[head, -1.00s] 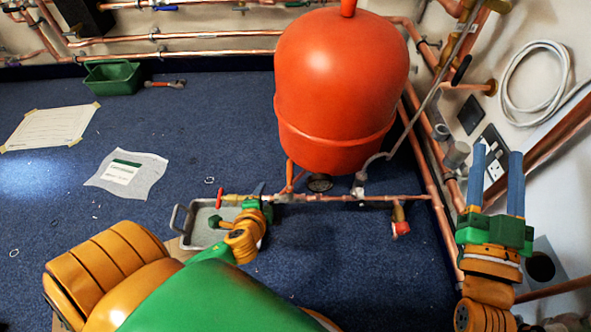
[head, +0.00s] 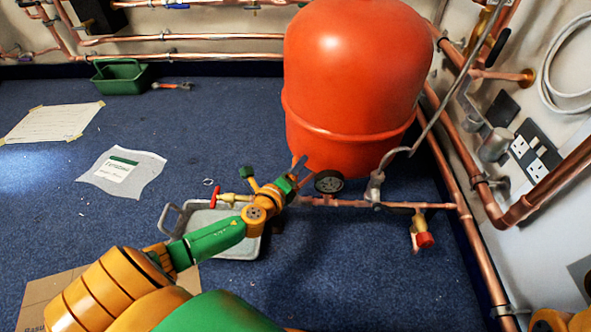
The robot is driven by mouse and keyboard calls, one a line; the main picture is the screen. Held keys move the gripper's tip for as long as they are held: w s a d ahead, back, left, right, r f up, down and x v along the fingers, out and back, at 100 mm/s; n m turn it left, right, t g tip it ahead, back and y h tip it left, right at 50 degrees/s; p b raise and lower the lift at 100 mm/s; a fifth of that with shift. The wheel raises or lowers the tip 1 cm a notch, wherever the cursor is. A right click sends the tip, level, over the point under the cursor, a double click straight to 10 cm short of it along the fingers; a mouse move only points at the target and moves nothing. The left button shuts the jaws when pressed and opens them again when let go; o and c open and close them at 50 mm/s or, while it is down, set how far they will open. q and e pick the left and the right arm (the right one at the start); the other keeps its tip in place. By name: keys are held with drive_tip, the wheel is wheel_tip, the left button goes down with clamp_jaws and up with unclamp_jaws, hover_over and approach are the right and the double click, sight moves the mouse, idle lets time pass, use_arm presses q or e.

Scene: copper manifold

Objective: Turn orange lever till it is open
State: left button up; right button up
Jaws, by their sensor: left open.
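The copper manifold pipe (head: 345,203) runs low across the floor in front of the red tank. A small red handle (head: 213,196) stands at its left end by a brass fitting, and a red cap (head: 425,240) hangs at its right. I cannot clearly make out an orange lever; a thin orange-red piece (head: 305,176) shows beside my left gripper. My left gripper (head: 301,170) is open, at the pipe near the tank's lower left; whether it touches anything is unclear. It hides part of the pipe. My right gripper is out of view.
The large red tank (head: 352,75) stands just behind the pipe, with a black round part (head: 329,182) below it. A grey metal tray (head: 244,248) lies under the pipe's left end. Wall pipes (head: 462,205) rise on the right.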

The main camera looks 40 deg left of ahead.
use_arm(q)
clamp_jaws()
idle(1.4)
